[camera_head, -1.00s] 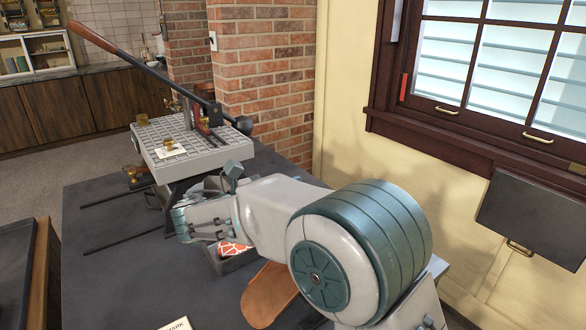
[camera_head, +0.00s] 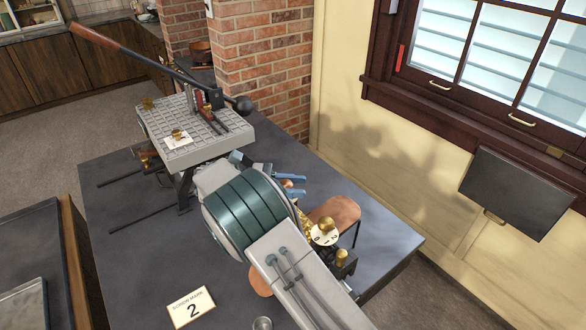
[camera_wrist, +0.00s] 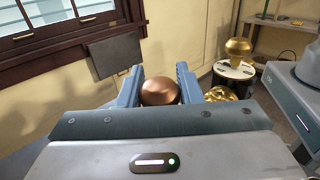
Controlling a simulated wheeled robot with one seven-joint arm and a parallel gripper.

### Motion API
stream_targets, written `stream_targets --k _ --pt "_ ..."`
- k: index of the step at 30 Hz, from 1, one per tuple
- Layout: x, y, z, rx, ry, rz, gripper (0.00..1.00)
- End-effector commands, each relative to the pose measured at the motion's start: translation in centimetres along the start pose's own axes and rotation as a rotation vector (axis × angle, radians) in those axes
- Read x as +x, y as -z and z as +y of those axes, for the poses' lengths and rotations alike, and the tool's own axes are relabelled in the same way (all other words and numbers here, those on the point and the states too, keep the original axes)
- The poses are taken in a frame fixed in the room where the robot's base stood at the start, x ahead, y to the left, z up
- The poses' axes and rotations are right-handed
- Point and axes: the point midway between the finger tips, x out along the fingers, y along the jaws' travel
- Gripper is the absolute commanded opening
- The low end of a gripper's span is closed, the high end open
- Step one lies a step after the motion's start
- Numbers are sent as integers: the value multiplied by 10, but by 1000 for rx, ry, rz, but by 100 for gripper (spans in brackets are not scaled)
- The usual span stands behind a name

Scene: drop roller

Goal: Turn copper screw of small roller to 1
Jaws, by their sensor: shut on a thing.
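My gripper (camera_head: 297,185) has blue fingers on either side of a round copper knob (camera_head: 287,183), likely the copper screw's head. In the wrist view the knob (camera_wrist: 160,91) sits between the fingers (camera_wrist: 160,88), which are shut on it. Anything below the knob is hidden by my gripper. A brass knob (camera_head: 325,226) on a white numbered dial (camera_head: 325,238) stands to the lower right of my gripper. It also shows at the right of the wrist view (camera_wrist: 238,48). I cannot read a setting for the copper knob.
A gridded press plate (camera_head: 215,135) with a long lever (camera_head: 130,52) stands at the back left. A card (camera_head: 192,307) reading "SCREW MARK 2" lies on the dark table (camera_head: 130,265). A brown leather-like piece (camera_head: 335,212) is right of my gripper. The table's left middle is clear.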

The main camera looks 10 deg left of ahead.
Motion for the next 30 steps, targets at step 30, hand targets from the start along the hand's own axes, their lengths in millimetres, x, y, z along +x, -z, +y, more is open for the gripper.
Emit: stream_targets --k 30 --pt "0 0 -3 -1 188 1 9"
